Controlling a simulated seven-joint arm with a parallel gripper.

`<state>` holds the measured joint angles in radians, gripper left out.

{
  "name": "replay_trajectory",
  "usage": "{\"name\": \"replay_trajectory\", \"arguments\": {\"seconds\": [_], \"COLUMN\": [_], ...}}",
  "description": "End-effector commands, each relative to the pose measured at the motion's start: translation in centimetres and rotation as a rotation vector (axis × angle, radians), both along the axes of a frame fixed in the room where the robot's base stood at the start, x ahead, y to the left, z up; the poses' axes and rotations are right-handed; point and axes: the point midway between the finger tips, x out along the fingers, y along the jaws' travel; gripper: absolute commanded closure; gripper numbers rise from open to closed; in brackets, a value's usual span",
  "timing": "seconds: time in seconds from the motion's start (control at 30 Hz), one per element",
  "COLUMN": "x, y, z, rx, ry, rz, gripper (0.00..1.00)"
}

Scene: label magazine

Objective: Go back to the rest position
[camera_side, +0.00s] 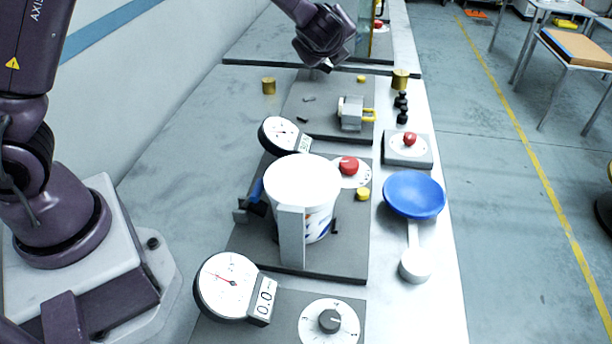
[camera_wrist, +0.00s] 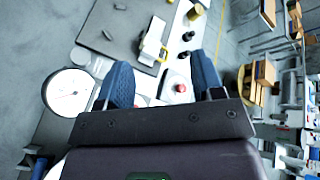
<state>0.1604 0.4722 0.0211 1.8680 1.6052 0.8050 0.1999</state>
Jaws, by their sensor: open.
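My gripper (camera_wrist: 162,60) shows in the wrist view as two blue fingers set wide apart, with nothing held between them. In the side view only the dark purple end of my arm shows at the top centre, raised above the far part of the bench (camera_side: 190,135); the fingers are hard to make out there. Beyond the fingers, the wrist view shows a dark plate (camera_wrist: 105,30) with a grey and yellow block (camera_wrist: 152,40). The same plate (camera_side: 305,122) and block (camera_side: 352,113) lie below my arm in the side view.
A white tub (camera_side: 300,185) stands on the middle plate behind an upright grey post (camera_side: 291,238). Round dials (camera_side: 228,285) stand nearby. A blue dish (camera_side: 413,194), a red-knobbed box (camera_side: 408,150) and brass cylinders (camera_side: 268,86) also occupy the bench. The left bench surface is clear.

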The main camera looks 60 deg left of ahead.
Motion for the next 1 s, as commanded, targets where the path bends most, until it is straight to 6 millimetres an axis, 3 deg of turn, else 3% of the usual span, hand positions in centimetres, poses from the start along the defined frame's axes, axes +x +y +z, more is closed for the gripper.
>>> {"name": "replay_trajectory", "arguments": {"seconds": [0.03,0.2,0.37,0.5,0.6,0.8,1.0], "x": [-2.3,-10.1,-17.4,-23.1,-26.2,-29.4,-30.0], "y": [0.9,2.3,1.6,-0.4,-2.1,-4.8,-5.4], "z": [2.1,5.8,7.3,7.7,7.6,7.4,7.3], "rx": [-0.091,-0.413,-0.737,-1.034,-1.226,-1.476,-1.534], "ry": [-0.048,-0.174,-0.276,-0.345,-0.371,-0.386,-0.383], "rz": [0.094,0.398,0.651,0.841,0.947,1.065,1.093], "gripper": [0.39,0.39,0.39,0.39,0.39,0.39,0.39]}}
